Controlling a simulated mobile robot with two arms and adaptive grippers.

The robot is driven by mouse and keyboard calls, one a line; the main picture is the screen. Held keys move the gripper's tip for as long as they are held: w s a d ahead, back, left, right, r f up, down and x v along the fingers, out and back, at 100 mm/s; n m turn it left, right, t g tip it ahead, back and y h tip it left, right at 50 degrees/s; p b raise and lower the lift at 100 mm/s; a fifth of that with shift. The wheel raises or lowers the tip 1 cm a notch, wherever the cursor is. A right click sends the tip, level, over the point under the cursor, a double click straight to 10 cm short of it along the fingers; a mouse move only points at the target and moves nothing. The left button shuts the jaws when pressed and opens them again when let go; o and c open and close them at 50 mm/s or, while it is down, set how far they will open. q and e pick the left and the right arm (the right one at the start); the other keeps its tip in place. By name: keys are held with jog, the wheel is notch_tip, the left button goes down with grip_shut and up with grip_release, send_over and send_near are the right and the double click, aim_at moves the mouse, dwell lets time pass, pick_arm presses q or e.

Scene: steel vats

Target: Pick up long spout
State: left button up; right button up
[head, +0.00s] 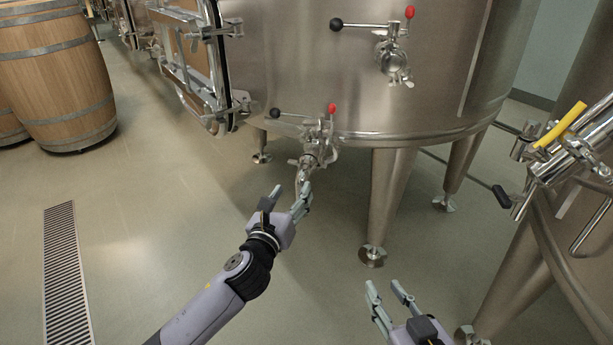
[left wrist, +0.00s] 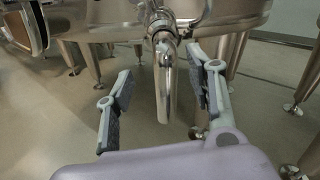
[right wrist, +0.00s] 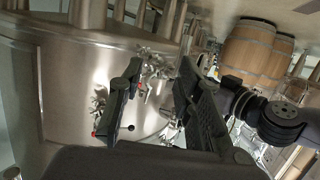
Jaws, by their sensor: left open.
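The long spout (head: 302,174) is a shiny steel pipe hanging from the lower valve (head: 318,142) at the base of the big steel vat (head: 300,70). In the left wrist view the long spout (left wrist: 163,85) points downward between my two fingers, with a gap on each side. My left gripper (head: 291,190) is open just in front of the spout; its fingers also show in the left wrist view (left wrist: 160,72). In the head view the fingers partly cover the spout's lower end. My right gripper (head: 384,288) is open and empty at the lower right, apart from the spout.
An upper valve (head: 392,58) with red and black knobs sits on the vat wall. A vat leg (head: 386,195) stands right of the spout. Another vat with a yellow-handled fitting (head: 561,124) is at the right.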

aim_at(301, 180)
pick_arm(q)
jog(key=b+x, duration=0.1)
jog(key=x, duration=0.1)
jog(key=b+x, duration=0.1)
jog(key=x, duration=0.5)
jog(key=shift+s+d+r+b, duration=0.1)
jog(key=shift+d+r+b, duration=0.1)
jog(key=shift+d+b, duration=0.2)
pick_arm(e)
notch_tip(301, 180, up, 13)
jog(key=a+t+y, duration=0.1)
jog(key=t+y, duration=0.1)
jog(key=t, duration=0.6)
jog(key=shift+s+a+y, duration=0.3)
jog(key=shift+a+y, duration=0.05)
jog(key=shift+y, duration=0.05)
pick_arm(q)
grip_shut()
